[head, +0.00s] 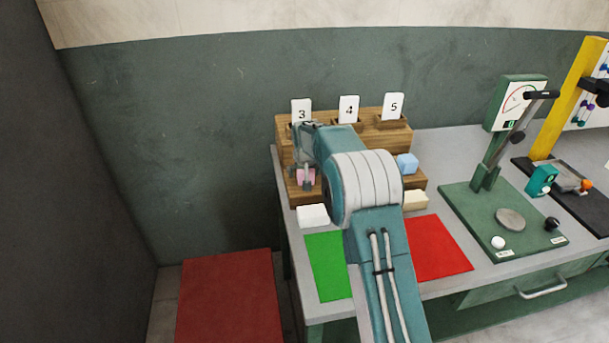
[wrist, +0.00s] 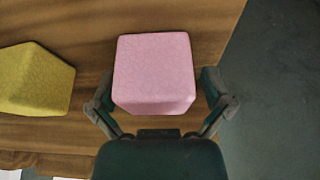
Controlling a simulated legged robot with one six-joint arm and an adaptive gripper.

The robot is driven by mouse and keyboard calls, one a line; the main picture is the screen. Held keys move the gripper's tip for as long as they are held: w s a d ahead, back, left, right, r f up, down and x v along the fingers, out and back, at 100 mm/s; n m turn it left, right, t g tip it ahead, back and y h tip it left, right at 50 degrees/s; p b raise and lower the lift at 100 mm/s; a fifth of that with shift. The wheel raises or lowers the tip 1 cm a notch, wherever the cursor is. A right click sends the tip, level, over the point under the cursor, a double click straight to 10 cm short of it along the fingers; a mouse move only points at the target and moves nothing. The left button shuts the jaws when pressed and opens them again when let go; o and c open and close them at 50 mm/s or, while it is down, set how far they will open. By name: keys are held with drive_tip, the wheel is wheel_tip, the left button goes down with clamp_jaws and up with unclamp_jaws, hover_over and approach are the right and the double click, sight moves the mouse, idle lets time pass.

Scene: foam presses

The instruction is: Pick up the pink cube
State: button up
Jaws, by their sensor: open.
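The pink cube (wrist: 153,73) sits on a wooden rack, in the middle of the wrist view. In the head view the pink cube (head: 306,177) is partly hidden behind my gripper, at the left end of the rack under card 3. My gripper (wrist: 160,95) is open in the wrist view, with one finger on each side of the cube's near end. The fingers appear apart from the cube, and I cannot tell their height against it. In the head view my gripper (head: 305,180) points down over the cube.
A yellow block (wrist: 36,79) lies left of the cube in the wrist view. The wooden rack (head: 417,183) also bears a light blue block (head: 407,164). A white block (head: 313,215), a green mat (head: 327,265) and a red mat (head: 440,248) are in front. A press (head: 500,225) stands right.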

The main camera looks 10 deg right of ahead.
drive_tip(key=shift+d, duration=0.15)
drive_tip(key=shift+c, duration=0.9)
drive_tip(key=c, duration=0.7)
drive_tip(key=shift+r, duration=0.1)
